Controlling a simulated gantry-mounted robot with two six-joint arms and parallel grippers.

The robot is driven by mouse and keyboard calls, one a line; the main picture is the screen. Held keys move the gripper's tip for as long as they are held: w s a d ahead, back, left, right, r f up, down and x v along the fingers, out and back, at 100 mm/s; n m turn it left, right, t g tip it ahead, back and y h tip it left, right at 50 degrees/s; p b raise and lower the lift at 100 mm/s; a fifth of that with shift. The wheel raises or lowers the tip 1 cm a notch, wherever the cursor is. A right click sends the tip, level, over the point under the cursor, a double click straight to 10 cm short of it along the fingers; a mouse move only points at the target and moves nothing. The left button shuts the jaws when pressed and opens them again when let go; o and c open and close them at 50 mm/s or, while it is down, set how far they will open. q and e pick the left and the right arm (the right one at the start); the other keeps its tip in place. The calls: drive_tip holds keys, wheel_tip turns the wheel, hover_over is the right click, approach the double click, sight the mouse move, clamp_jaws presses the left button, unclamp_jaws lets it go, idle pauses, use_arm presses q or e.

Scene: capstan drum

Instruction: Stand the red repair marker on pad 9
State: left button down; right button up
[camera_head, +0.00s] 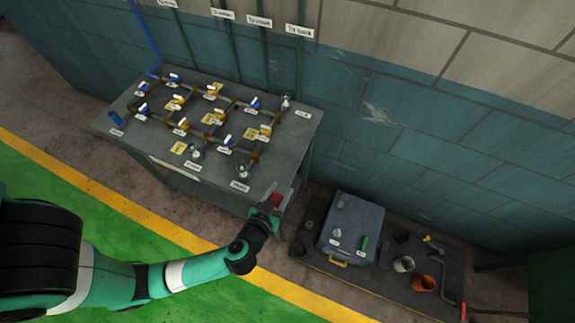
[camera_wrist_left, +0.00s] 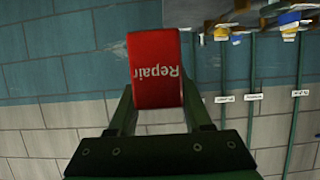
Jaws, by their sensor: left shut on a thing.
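The red repair marker (camera_wrist_left: 155,68) is a red block with the word "Repair" on it, upside down in the left wrist view. My left gripper (camera_wrist_left: 156,105) is shut on it, one finger on each side. In the head view the marker (camera_head: 275,198) and my left gripper (camera_head: 269,207) are at the near right corner of the grey table (camera_head: 275,130), apparently raised. Several yellow pads (camera_head: 179,148) lie among the pipes on the table. Their numbers are too small to read, so I cannot tell which is pad 9. My right gripper is not in view.
Pipes with blue and yellow valves (camera_head: 252,104) cover much of the tabletop. A grey box (camera_head: 352,222) stands on a low dark platform at right, with an orange cup (camera_head: 424,284) and a white cup (camera_head: 403,264). A wall rises behind the table.

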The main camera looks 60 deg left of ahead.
use_arm(q)
drive_tip(key=w+d+r+m+t+h, duration=0.3)
drive_tip(key=w+d+r+m+h, duration=0.1)
drive_tip(key=w+d+m+h, duration=0.4)
drive_tip(key=s+r+p, duration=0.3)
drive_tip(key=r+p, duration=0.4)
drive_tip(key=p, duration=0.2)
drive_tip(key=s+d+r+p, duration=0.1)
drive_tip(key=s+r+p, duration=0.1)
drive_tip(key=r+p, duration=0.6)
drive_tip(key=shift+s+d+p, duration=0.15)
drive_tip(key=shift+s+p, duration=0.25)
drive_tip(key=shift+p, duration=0.15)
drive_tip(key=shift+n, duration=0.3)
